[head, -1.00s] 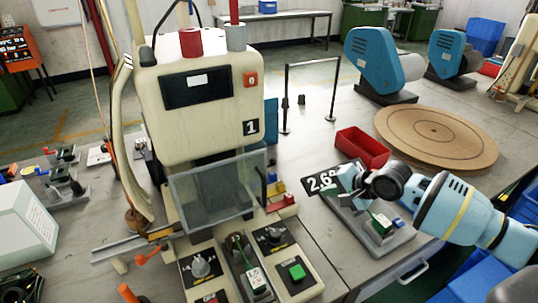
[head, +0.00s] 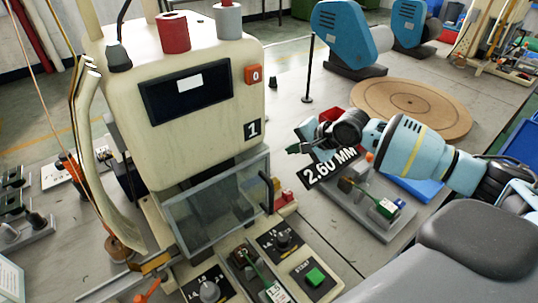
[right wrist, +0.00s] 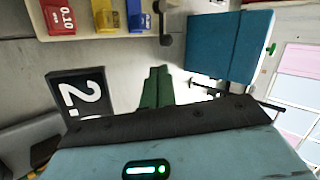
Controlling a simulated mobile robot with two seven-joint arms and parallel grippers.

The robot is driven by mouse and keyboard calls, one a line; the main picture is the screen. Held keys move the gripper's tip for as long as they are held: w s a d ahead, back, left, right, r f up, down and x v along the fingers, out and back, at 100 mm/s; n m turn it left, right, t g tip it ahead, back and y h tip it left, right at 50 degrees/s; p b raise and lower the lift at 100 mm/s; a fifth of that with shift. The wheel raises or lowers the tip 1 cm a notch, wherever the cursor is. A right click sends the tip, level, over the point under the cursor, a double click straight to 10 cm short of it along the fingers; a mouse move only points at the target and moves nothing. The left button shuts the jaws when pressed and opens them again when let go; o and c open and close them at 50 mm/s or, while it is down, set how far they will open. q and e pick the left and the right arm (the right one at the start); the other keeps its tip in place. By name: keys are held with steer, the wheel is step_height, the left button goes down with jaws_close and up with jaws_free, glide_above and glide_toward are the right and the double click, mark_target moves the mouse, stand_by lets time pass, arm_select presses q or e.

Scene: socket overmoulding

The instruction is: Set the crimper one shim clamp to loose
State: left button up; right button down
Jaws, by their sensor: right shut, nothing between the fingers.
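Crimper one (head: 205,110) is the cream machine with a black "1" plate, at the left of the head view. A dark lever with a round end (right wrist: 166,40) stands beside the coloured shims (right wrist: 100,18) in the right wrist view; I cannot tell whether it is the shim clamp or how it is set. In the head view red shims (head: 286,197) show at the machine's right side. My right gripper (head: 297,148) is shut and empty, right of the crimper and above the table. Its green fingers (right wrist: 157,88) show in the wrist view. My left gripper is not in view.
A "2.60 MM" sign (head: 330,167) and a gauge fixture (head: 375,208) stand below my right arm. A clear guard (head: 215,205) and control knobs (head: 284,240) are at the crimper's front. A round wooden board (head: 411,108) lies behind.

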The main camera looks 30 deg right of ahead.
steer(key=b+x, duration=0.1)
steer(key=x, duration=0.8)
steer(key=shift+w+a+f+b, duration=0.15)
steer(key=shift+w+f+b, duration=0.15)
steer(key=shift+w+f, duration=0.05)
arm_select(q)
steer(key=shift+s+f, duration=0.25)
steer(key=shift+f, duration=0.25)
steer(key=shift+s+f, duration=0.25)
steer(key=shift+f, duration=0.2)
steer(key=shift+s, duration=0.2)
